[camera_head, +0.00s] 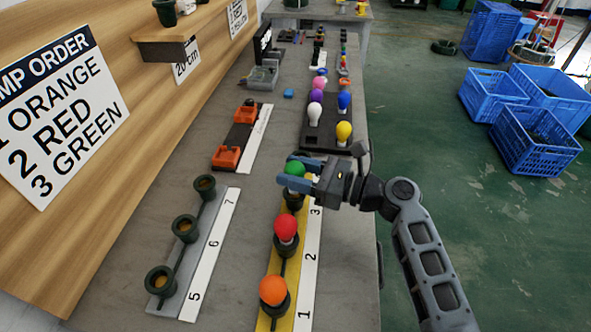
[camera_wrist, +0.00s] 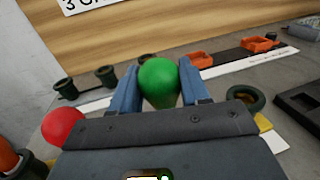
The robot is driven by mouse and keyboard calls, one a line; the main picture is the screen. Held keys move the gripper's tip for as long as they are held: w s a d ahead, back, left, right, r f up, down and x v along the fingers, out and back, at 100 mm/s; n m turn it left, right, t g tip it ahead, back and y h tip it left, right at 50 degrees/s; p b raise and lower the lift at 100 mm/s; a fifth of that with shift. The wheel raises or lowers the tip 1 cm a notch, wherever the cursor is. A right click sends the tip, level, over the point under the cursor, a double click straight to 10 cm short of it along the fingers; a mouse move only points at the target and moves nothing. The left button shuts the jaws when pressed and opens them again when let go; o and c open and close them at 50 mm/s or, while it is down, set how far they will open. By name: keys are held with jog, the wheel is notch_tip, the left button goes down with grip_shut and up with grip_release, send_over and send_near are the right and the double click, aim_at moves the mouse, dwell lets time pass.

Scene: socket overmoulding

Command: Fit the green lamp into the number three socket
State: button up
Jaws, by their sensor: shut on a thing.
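The green lamp (camera_head: 295,169) is upright between the fingers of my gripper (camera_head: 297,183). In the wrist view the green bulb (camera_wrist: 158,80) sits between both blue fingers, which are shut on it. The number three socket (camera_head: 294,202) is a dark cup on the yellow strip (camera_head: 270,268), directly below the fingers in the head view. The fingers hide the lamp's base, so I cannot tell whether it is inside the socket or above it. The red lamp (camera_head: 286,228) stands in socket two and the orange lamp (camera_head: 273,290) in socket one.
Another dark socket (camera_wrist: 246,98) lies just beyond my gripper, empty. A strip with several empty sockets (camera_head: 185,228) is to the left. A black tray (camera_head: 318,143) with white, yellow, blue and purple lamps is behind. A wall sign (camera_head: 60,115) lists orange, red, green.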

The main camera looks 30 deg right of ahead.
jog(key=shift+f+b, duration=0.4)
jog(key=shift+f, duration=0.35)
jog(key=o, duration=1.1)
jog(key=v, duration=0.8)
